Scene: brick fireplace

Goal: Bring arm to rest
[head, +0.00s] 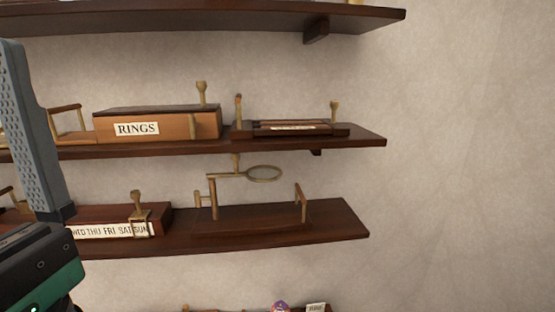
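My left gripper (32,140) comes in at the left edge. One grey, dimpled finger points upward above a black and green body. The other finger is out of the picture, so I cannot tell whether it is open or shut. The finger stands in front of the left part of the middle and lower shelves, and no object shows against its visible face. My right gripper is not in view.
Dark wooden shelves hang on a pale wall. The middle shelf (365,140) holds a "RINGS" box (170,125) and a dark wooden frame (292,129). The lower shelf (345,220) holds a weekday box (105,222) and a brass ring stand (214,200). The right side is clear.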

